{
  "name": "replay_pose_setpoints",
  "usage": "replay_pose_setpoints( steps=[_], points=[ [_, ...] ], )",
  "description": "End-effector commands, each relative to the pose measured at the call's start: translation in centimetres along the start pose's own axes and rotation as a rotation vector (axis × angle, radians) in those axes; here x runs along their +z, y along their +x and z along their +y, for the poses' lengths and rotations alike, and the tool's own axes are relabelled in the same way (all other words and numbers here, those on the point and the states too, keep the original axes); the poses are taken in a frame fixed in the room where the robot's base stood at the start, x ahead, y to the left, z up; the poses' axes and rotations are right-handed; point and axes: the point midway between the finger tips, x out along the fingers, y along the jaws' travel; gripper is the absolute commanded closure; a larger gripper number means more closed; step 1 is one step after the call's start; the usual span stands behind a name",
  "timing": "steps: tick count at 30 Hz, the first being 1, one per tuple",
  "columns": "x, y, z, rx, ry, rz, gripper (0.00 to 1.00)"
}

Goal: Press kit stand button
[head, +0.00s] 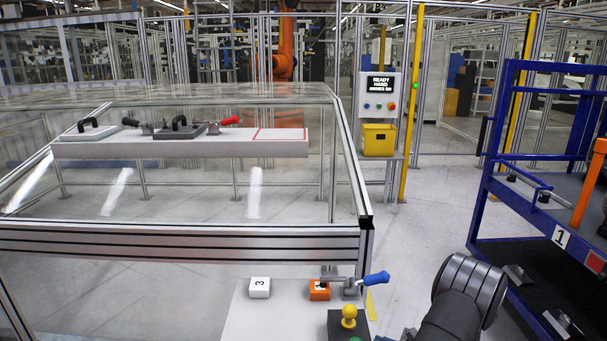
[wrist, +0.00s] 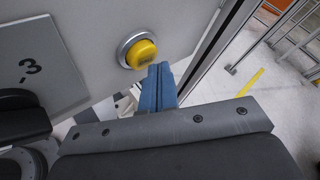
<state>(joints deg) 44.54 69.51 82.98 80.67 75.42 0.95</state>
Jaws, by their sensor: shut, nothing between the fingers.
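A round yellow button (wrist: 140,53) in a silver ring sits on a grey panel (wrist: 95,25) in the wrist view. My gripper (wrist: 160,70) shows there as blue fingers, shut and empty. Their tips appear just beside the button's lower right edge; I cannot tell whether they touch it. A plate marked 3 (wrist: 35,62) is to the left on the panel. In the head view my gripper is out of sight; only my dark arm shows at the lower right. I cannot tell which stand there carries this button.
In the head view, a white bench (head: 240,318) at the bottom holds a block marked 3 (head: 260,287), an orange block (head: 319,291), a blue-handled clamp (head: 373,280) and a yellow knob (head: 349,314). A glazed enclosure stands left. A blue rack (head: 500,185) marked 1 stands right.

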Motion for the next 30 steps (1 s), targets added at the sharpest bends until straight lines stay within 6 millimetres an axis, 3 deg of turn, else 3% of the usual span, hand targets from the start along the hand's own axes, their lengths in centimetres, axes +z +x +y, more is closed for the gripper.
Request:
replay_pose_setpoints(
  steps=[30],
  points=[
    [0.4, 0.55, 0.41, 0.0, 0.001, -0.001, 1.0]
  ],
)
